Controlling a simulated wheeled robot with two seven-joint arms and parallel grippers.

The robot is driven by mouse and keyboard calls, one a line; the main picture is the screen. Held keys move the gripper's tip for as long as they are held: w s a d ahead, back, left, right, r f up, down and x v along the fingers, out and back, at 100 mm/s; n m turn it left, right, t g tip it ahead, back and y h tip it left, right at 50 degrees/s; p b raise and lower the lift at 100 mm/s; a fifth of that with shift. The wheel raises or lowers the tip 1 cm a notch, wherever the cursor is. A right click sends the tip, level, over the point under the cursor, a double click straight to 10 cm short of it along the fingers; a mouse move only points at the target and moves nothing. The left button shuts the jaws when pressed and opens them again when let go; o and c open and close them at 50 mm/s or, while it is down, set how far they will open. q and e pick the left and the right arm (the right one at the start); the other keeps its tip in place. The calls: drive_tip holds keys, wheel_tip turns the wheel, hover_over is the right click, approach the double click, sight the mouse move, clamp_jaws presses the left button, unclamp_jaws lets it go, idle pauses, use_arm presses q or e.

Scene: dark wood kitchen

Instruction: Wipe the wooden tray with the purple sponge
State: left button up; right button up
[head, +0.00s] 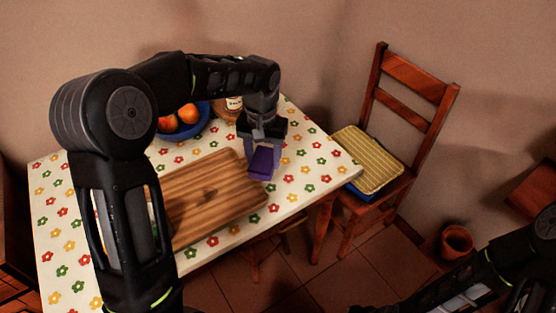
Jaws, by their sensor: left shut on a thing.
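The wooden tray (205,205) lies on the flowered tablecloth, and my left arm hides its left part. My left gripper (263,150) points down over the tray's right end and is shut on the purple sponge (262,163). The sponge is at or just beyond the tray's right edge. I cannot tell whether it touches the tray or the cloth. My right arm shows at the lower right corner, but its gripper cannot be made out.
A blue bowl of fruit (203,122) and a labelled bottle (234,104) stand at the table's back. A wooden chair (405,115) with a yellow cushion (368,160) stands to the right of the table (315,170). A terracotta pot (456,241) is on the floor at right.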

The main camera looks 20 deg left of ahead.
use_arm(q)
drive_tip(key=s+a+r+n+p, duration=0.3)
drive_tip(key=s+a+n, duration=0.1)
drive_tip(key=a+n, duration=0.15)
drive_tip(key=s+a+r+n+p, duration=0.3)
drive_tip(key=s+a+r+n, duration=0.1)
drive_tip(key=a, duration=0.3)
wheel_tip(320, 180, down, 7)
drive_tip(key=b, duration=0.3)
drive_tip(key=shift+w+a+f, duration=0.15)
drive_tip(key=shift+w+f, duration=0.05)
drive_tip(key=shift+w, duration=0.15)
drive_tip(key=shift+f, duration=0.1)
